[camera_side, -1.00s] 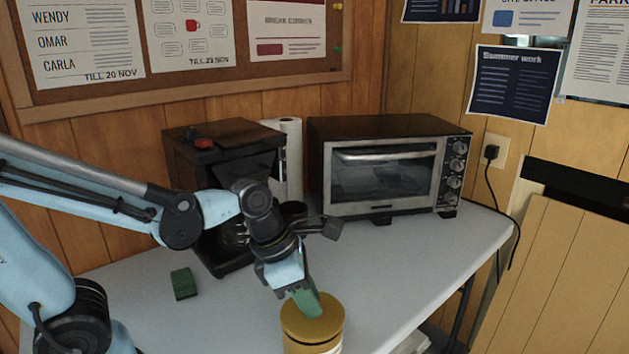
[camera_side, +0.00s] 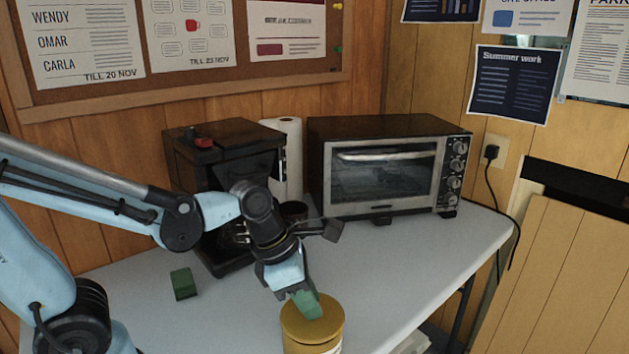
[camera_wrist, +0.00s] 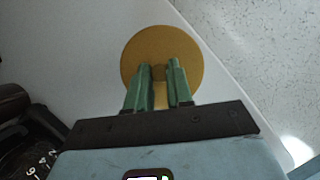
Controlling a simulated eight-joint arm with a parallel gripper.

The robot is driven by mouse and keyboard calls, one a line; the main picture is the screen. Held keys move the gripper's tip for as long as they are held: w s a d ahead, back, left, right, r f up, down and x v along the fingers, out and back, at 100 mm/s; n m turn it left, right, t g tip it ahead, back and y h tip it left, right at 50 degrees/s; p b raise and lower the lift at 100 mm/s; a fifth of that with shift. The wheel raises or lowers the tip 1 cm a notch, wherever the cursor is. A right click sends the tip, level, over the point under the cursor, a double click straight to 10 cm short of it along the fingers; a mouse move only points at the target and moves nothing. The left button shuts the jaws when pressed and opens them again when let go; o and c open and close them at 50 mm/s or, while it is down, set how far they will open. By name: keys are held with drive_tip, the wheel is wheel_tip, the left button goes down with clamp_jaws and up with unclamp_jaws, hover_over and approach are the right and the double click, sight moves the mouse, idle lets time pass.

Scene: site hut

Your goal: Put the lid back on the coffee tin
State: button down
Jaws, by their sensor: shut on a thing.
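The golden-yellow lid (camera_wrist: 140,50) is a round disc, seen from above in the wrist view. My gripper (camera_wrist: 160,74) has its two green fingers shut on a small knob in the middle of the lid. In the side view my gripper (camera_side: 306,303) points down at the lid (camera_side: 328,322), which is over the top of the coffee tin (camera_side: 334,351). The lid looks about level and lined up with the tin. I cannot tell whether it is fully seated. The tin's lower part is cut off by the picture's bottom edge, and in the wrist view the lid hides the tin.
A green block (camera_side: 184,284) lies on the white table (camera_side: 400,270) at left. A black coffee machine (camera_side: 222,150), a paper roll (camera_side: 290,160) and a toaster oven (camera_side: 385,170) stand at the back. The table is clear right of the tin; its edge is close.

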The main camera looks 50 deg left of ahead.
idle(0.3)
drive_tip(key=shift+c, duration=2.3)
unclamp_jaws()
drive_tip(key=shift+r, duration=3.45)
clamp_jaws()
